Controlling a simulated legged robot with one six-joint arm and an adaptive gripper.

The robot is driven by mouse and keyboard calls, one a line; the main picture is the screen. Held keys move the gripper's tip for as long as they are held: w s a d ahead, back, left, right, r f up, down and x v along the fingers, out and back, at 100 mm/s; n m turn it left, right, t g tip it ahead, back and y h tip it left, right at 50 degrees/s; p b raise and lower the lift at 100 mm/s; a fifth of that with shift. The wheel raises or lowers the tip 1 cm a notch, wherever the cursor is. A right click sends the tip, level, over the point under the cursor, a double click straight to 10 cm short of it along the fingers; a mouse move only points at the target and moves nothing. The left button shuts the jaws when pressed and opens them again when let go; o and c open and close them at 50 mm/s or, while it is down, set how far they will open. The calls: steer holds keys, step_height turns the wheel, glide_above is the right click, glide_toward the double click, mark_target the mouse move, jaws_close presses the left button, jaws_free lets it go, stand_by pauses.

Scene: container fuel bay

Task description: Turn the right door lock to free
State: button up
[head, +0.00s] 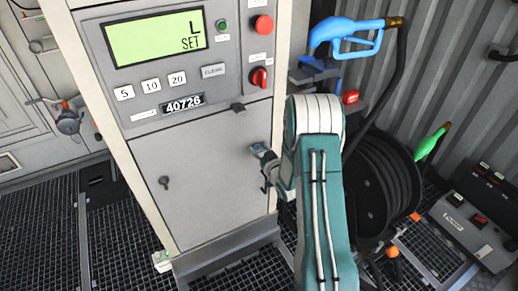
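The grey lower door (205,165) of the fuel dispenser is closed flat against its cabinet. A small dark turn lock (164,183) sits on the left part of this door. A small dark fitting (238,107) sits at the door's top edge, right of the middle. My gripper (259,154) is at the door's right side, close to the panel. Its fingers are small and partly overlapped by my arm, so contact and opening are unclear.
Above the door is a panel with a green display (155,37), a red button (262,25) and a red rotary switch (259,77). A blue nozzle (345,35), a hose reel (375,185) and a control box (475,225) stand right. Grating (45,240) covers the floor.

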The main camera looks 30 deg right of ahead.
steer(key=shift+m, duration=0.4)
steer(key=m, duration=0.4)
steer(key=shift+d, duration=0.15)
steer(key=m, duration=0.8)
steer(key=shift+w+d+f+m, duration=0.1)
steer(key=shift+d+f+m, duration=0.05)
steer(key=shift+m, duration=0.25)
steer(key=m, duration=0.4)
steer(key=shift+m, duration=0.3)
steer(key=o, duration=1.2)
steer(key=shift+f, duration=0.1)
steer(key=shift+c, duration=0.2)
